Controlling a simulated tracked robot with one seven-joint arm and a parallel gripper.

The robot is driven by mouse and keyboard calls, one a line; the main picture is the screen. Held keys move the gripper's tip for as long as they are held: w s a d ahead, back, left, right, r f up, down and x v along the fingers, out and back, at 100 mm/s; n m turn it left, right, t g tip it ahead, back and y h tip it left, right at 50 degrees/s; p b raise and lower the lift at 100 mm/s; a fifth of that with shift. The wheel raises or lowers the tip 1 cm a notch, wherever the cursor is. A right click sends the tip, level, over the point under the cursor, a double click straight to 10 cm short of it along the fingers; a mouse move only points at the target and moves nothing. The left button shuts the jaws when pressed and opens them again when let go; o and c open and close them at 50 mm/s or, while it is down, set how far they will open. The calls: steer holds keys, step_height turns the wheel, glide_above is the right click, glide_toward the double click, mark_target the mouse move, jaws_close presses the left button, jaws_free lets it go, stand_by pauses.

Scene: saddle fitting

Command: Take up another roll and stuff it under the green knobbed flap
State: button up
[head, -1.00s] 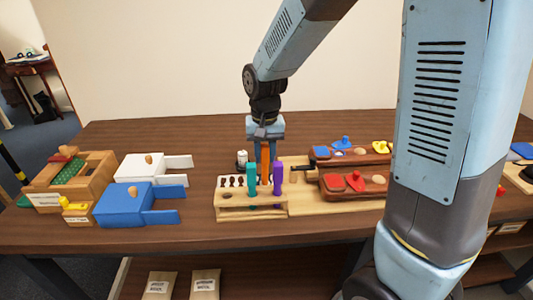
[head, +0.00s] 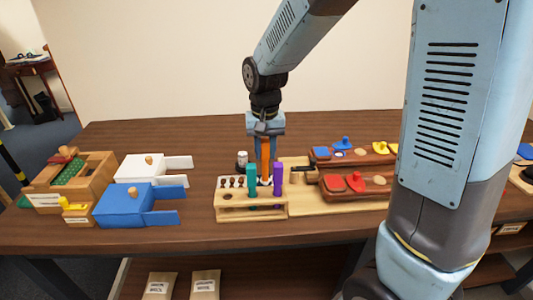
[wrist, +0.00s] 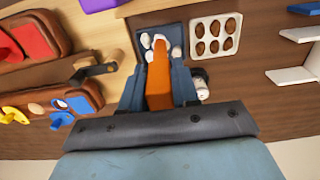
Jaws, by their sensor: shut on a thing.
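My gripper (head: 264,143) is over the back of the wooden rack (head: 250,211) and is shut on an upright orange bar (head: 265,158). In the wrist view the orange bar (wrist: 158,75) lies between the fingers, its far end by several small white pieces (wrist: 176,52) on a dark patch. Whether these are rolls I cannot tell. A teal bar (head: 252,178) and a purple bar (head: 278,177) stand at the rack's front. Two brown cases to the right carry coloured knobbed flaps: red (head: 355,181), blue (head: 345,144) and yellow (head: 380,148). I see no green knobbed flap.
A small white jar (head: 242,159) stands behind the rack. A blue box (head: 125,207) and a white box (head: 138,170) are on the left, beside a wooden box with a green inset (head: 69,173). My own arm hides the table at right.

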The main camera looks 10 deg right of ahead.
steer(key=shift+r, duration=2.65)
